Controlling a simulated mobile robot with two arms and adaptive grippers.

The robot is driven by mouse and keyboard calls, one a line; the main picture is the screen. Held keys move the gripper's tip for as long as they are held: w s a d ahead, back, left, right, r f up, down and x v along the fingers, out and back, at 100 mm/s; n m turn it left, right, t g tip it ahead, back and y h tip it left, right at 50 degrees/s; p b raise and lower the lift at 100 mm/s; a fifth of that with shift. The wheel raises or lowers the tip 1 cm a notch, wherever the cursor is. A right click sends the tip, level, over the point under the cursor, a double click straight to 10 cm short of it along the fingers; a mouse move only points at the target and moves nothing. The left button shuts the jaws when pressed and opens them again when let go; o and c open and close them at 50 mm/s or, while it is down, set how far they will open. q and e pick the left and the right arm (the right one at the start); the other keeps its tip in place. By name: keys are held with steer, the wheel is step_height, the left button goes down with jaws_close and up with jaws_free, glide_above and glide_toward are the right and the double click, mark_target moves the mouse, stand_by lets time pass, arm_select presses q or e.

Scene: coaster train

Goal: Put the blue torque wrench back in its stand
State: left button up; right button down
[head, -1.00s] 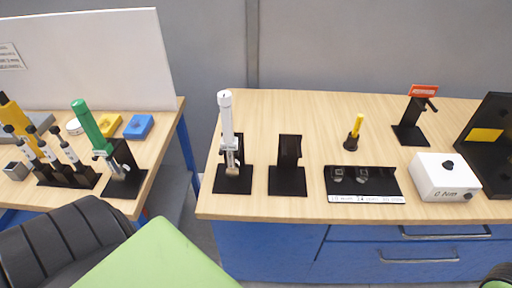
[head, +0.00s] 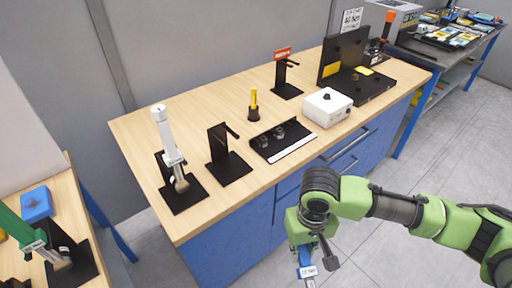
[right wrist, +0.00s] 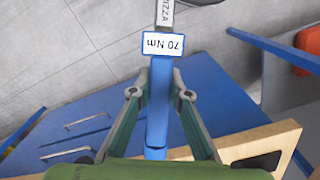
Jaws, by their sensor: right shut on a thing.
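The blue torque wrench (right wrist: 157,110) is between the fingers of my right gripper (right wrist: 160,94), which is shut on it. Its label reads 70 Nm, upside down in the right wrist view. In the head view, my right gripper (head: 304,246) holds the wrench (head: 306,258) in front of the bench, over the floor. An empty black stand (head: 226,165) with a peg is on the bench, beside a white torque wrench (head: 166,135) in its own stand (head: 184,197). Another empty black stand (head: 287,89) with a red sign is farther back. My left gripper is not in view.
The wooden bench (head: 150,138) also carries a black tray (head: 268,143), a yellow-handled tool (head: 254,103), a white box (head: 327,106) and a large black fixture (head: 345,60). A green wrench (head: 18,232) stands on the left table.

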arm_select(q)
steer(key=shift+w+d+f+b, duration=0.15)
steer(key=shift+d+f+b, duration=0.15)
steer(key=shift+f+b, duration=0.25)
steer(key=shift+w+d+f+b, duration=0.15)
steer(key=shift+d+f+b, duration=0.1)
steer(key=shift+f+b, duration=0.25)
arm_select(e)
steer(key=w+a+r+n+t+y, duration=0.2)
steer(key=w+a+r+t+y, duration=0.2)
steer(key=w+r, duration=0.6)
steer(key=w+a+r+n+t+y, duration=0.3)
steer(key=w+a+r+t, duration=0.4)
steer(key=w+r, duration=0.3)
steer(key=shift+w+a+t+y, duration=0.4)
steer(key=shift+w+a+y, duration=0.25)
steer(key=shift+w+y, duration=0.25)
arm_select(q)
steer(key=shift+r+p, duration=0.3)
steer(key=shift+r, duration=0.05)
arm_select(e)
steer(key=shift+r, duration=0.2)
arm_select(q)
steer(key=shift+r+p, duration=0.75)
steer(key=shift+p, duration=0.05)
arm_select(e)
steer(key=shift+w+a, duration=0.2)
